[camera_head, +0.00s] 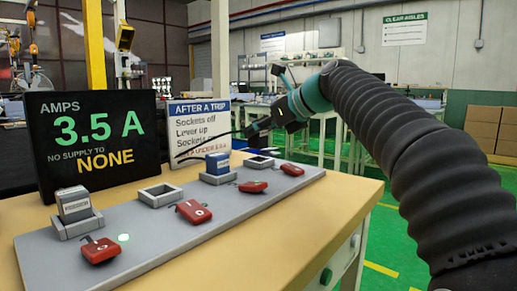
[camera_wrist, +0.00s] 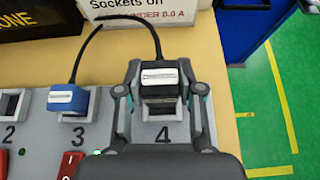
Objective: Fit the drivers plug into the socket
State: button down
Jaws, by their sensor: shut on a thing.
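My gripper (camera_wrist: 162,92) is shut on a black plug (camera_wrist: 157,71) with a pale label too small to read. In the wrist view the plug is over socket 4 (camera_wrist: 163,106), whose dark opening shows just below it. In the head view my gripper (camera_head: 260,129) is above the far-right socket (camera_head: 260,163), with a gap between. A black cable runs from the plug to the left. A blue plug (camera_head: 217,163) sits in socket 3; it also shows in the wrist view (camera_wrist: 70,98). Socket 2 (camera_head: 160,194) is empty. A grey plug (camera_head: 74,204) sits in the far-left socket.
Red switches (camera_head: 193,211) stand in front of the sockets on the grey panel (camera_head: 150,250). A green lamp (camera_head: 124,237) is lit. A black display (camera_head: 92,141) reads 3.5 A, no supply to NONE. A white sign (camera_head: 199,130) stands behind. The table's right side is bare.

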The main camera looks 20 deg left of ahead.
aim_at(264, 142)
notch_tip(264, 142, down, 4)
jog(key=shift+f+b, duration=0.1)
jog(key=shift+b, duration=1)
jog(key=c, duration=0.7)
grip_release()
jog(key=shift+d+r, duration=0.1)
jog(key=shift+r, duration=0.1)
jog(key=p+v, duration=0.1)
jog(key=v, duration=1)
jog(key=shift+s+d+p, duration=0.1)
jog(key=shift+p, duration=0.3)
jog(key=shift+s+d+r, duration=0.15)
jog(key=shift+d, duration=0.05)
